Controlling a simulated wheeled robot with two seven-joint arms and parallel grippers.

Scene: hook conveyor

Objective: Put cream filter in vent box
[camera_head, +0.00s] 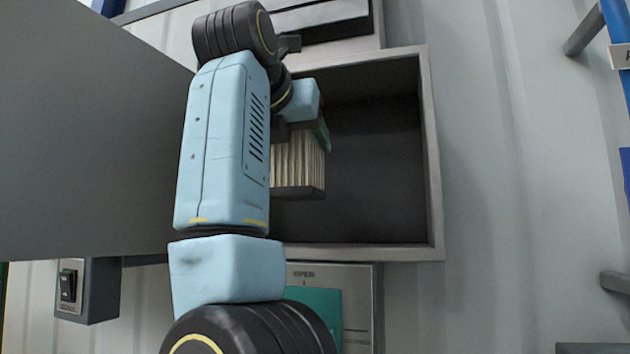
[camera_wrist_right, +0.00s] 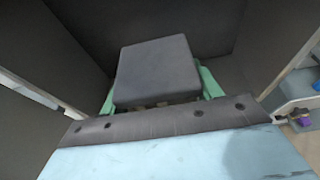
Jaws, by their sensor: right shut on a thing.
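The cream filter (camera_head: 298,165), pleated with a dark end frame, is held at the left part of the vent box opening. The vent box (camera_head: 434,170) has a pale metal rim and a dark, otherwise empty-looking interior. My right gripper (camera_head: 303,127) is shut on the filter's upper end; my arm hides its left side. In the right wrist view the filter's dark end face (camera_wrist_right: 155,70) sits between the green fingers of the gripper (camera_wrist_right: 160,92), with dark box walls around it. I cannot tell whether the filter touches the box. My left gripper is not in view.
A large grey panel (camera_head: 85,140) stands at the left of the opening. A plate marked OPEN with a teal part (camera_head: 318,312) is below the box, and a switch box (camera_head: 88,290) is at lower left. The box's right half is free.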

